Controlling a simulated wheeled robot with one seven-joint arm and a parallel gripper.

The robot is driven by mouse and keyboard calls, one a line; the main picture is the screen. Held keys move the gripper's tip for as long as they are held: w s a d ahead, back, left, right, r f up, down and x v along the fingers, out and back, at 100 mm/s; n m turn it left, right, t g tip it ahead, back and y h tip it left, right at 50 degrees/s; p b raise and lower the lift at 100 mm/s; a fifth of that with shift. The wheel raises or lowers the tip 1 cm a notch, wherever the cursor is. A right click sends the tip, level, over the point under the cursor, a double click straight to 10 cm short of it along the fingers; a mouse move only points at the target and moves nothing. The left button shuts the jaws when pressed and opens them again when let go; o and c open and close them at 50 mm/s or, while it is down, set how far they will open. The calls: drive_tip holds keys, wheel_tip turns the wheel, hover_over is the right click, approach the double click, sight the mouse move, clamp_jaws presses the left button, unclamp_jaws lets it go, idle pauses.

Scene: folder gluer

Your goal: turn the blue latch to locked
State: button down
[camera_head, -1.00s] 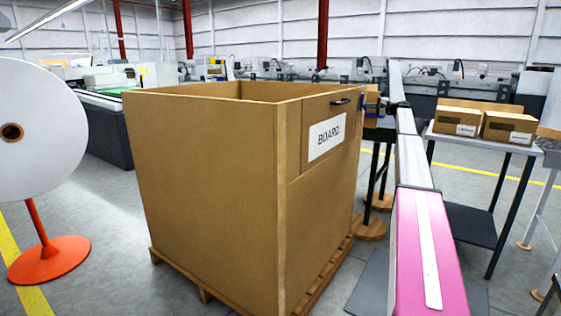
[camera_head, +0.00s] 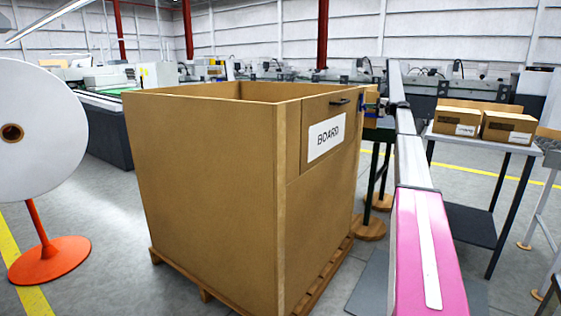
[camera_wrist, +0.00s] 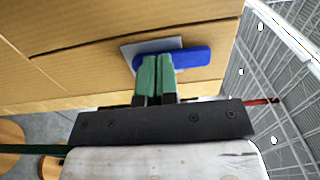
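The blue latch (camera_wrist: 190,58) lies across a light grey plate (camera_wrist: 128,50) on the side of the large cardboard box (camera_wrist: 60,75) in the wrist view. In the head view it is a small blue spot (camera_head: 362,106) at the right edge of the box (camera_head: 210,185). My gripper (camera_wrist: 157,58) has its two green fingers side by side, with only a thin gap between them. The fingertips overlap the lower edge of the latch near its left part; I cannot tell whether they touch it. The fingers hide part of the latch and hold nothing visible.
A table (camera_head: 485,143) with two cartons stands right of my arm. A white roll (camera_head: 35,130) on an orange stand is at left.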

drive_tip(key=shift+w+a+f, duration=0.25)
drive_tip(key=shift+w+a, duration=0.2)
drive_tip(key=shift+a, duration=0.15)
drive_tip(key=shift+s+f, duration=0.1)
drive_tip(key=shift+f, duration=1.2)
approach(357, 110)
drive_tip(key=shift+s+d, duration=0.65)
drive_tip(key=shift+s, duration=0.35)
